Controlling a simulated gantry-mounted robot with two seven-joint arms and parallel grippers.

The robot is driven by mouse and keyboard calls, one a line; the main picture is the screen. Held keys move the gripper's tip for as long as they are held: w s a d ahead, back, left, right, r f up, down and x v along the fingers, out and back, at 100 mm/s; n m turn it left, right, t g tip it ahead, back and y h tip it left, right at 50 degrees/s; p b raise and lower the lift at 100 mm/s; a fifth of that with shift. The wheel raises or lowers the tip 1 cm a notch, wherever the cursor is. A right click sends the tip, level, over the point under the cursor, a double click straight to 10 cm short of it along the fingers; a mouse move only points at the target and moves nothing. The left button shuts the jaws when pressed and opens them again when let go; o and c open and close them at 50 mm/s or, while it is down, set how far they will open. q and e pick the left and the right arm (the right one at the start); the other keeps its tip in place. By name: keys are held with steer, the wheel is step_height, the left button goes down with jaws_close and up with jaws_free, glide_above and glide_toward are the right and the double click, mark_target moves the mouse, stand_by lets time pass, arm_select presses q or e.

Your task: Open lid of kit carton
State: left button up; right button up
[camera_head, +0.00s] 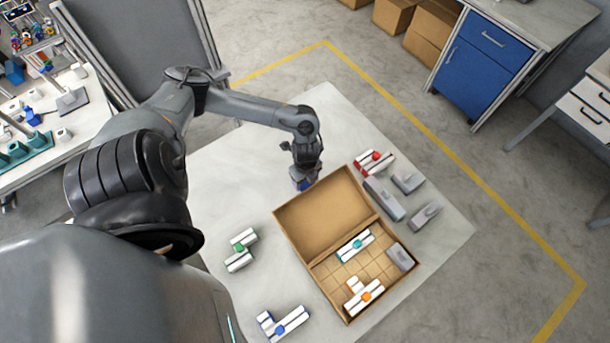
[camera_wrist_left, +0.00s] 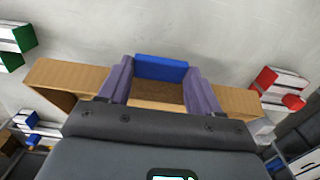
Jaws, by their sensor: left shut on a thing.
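The kit carton (camera_head: 349,284) is a brown cardboard box on the pale table. Its lid (camera_head: 322,212) stands open, swung back from the box toward the upper left with its inside face showing. My left gripper (camera_head: 304,182) is at the lid's far edge, shut on a blue tab there. In the left wrist view the blue tab (camera_wrist_left: 160,68) sits between the two fingers of my left gripper (camera_wrist_left: 160,78), with brown lid board (camera_wrist_left: 62,76) on both sides. My right gripper is not in view.
Inside the carton lie a teal-marked piece (camera_head: 356,245), an orange-marked piece (camera_head: 364,296) and a grey block (camera_head: 400,257). Outside are a red-marked piece (camera_head: 374,163), grey blocks (camera_head: 384,198), a green-marked piece (camera_head: 241,250) and a blue-marked piece (camera_head: 284,325).

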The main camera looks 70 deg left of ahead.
arm_select(q)
steer(key=shift+w+d+r, duration=0.1)
steer(key=shift+d, duration=0.25)
steer(key=o, duration=1.5)
steer(key=shift+w+d, duration=0.1)
steer(key=r, duration=1)
steer(key=shift+a+r+p, duration=0.2)
steer(key=shift+r+p, duration=0.2)
